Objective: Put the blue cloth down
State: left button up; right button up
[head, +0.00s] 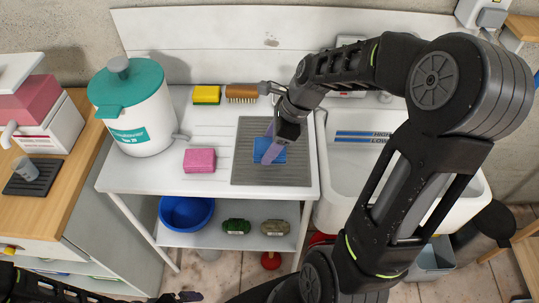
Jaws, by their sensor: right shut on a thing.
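The blue cloth (263,158) is a small blue rectangle over the grey ribbed mat (245,178) on the white worktop. My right gripper (269,153) points down at it, with its purple-tinted fingers shut on the cloth. The fingers hide part of the cloth, and I cannot tell whether it touches the mat or is just above it. My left gripper (181,297) shows only in part at the bottom edge, and its jaws are unclear.
A pink sponge (199,161), a yellow sponge (207,95) and a wooden brush (242,92) lie on the worktop. A white drum with a teal lid (127,75) stands left. A sink (350,155) is right. A blue bowl (187,214) sits on the lower shelf.

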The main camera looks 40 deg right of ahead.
notch_tip(320, 180, down, 4)
jog(key=shift+r+p, duration=0.25)
jog(key=shift+p, duration=0.25)
jog(key=shift+f, duration=0.5)
jog(key=o, duration=1.2)
